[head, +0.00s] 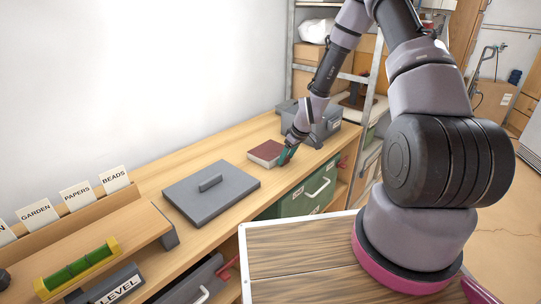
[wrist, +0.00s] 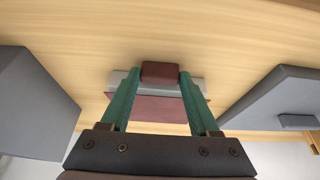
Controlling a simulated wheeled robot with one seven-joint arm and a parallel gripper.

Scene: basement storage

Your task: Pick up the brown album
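The brown album (head: 266,152) lies on the wooden bench in the head view, with a dark reddish-brown cover and pale page edges. My gripper (head: 285,156) is at its right side, reaching down from above. In the wrist view the album's cover (wrist: 160,105) and pale page band show between and behind the green fingers. A small brown block (wrist: 160,72), seemingly part of the album, fills the gap between the fingertips of my gripper (wrist: 161,76). The fingers appear to touch it on both sides. No lift off the bench can be seen.
A flat grey lid with a handle (head: 211,190) lies left of the album. A grey box (head: 322,124) stands close behind on the right. A green drawer (head: 308,191) is below the bench edge. Label cards and a green-yellow level (head: 77,267) are at the left.

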